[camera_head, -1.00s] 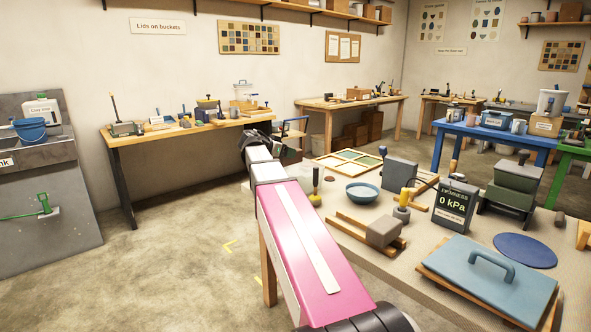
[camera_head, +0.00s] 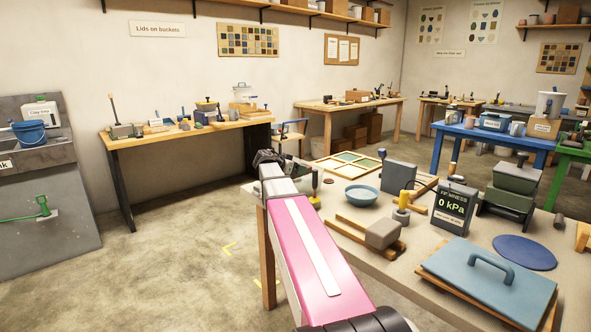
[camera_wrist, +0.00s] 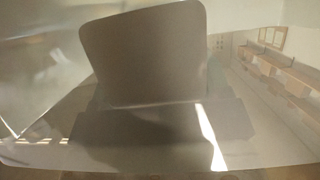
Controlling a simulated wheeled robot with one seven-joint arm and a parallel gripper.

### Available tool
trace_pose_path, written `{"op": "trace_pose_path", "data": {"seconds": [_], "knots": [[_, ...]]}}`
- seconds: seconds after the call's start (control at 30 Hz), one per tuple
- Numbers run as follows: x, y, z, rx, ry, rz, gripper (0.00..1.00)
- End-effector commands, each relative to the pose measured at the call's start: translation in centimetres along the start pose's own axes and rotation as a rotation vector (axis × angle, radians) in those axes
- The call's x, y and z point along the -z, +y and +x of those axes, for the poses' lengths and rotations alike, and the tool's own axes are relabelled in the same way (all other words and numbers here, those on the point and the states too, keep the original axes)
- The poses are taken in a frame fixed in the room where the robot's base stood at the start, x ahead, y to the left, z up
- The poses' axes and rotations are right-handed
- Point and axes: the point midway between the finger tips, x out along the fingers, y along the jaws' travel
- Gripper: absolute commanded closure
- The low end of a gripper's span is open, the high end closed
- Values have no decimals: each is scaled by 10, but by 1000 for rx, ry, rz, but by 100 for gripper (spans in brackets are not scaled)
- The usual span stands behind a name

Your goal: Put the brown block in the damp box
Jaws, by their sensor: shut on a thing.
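In the head view my arm reaches away, and my dark gripper (camera_head: 268,158) is beyond its far end, by the left edge of the near worktable. What it holds is hidden there. The wrist view is hazy; a grey-brown block with rounded corners (camera_wrist: 145,55) fills the upper middle, close to the camera, held in my shut gripper. Its colour is hard to judge. A small blue box with a white label (camera_head: 493,121) stands on the blue table; I cannot read the label, so I cannot tell whether it is the damp box.
The near worktable (camera_head: 345,262) holds a grey-brown block on wooden strips (camera_head: 382,234), a blue bowl (camera_head: 361,195), a firmness meter (camera_head: 454,209), a green box (camera_head: 514,178) and a blue lid with a handle (camera_head: 488,280). Open floor (camera_head: 180,265) lies left.

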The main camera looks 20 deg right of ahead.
Motion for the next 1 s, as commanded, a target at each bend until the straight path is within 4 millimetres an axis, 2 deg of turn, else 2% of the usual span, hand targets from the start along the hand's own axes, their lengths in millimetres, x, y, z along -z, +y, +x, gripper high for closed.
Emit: {"op": "trace_pose_path", "data": {"seconds": [0.87,0.9,0.97,1.0], "knots": [[-10,0,4,1,4,0,83],[-11,0,5,1,1,1,20],[-11,0,5,1,1,1,4],[-11,0,5,0,1,1,4]]}}
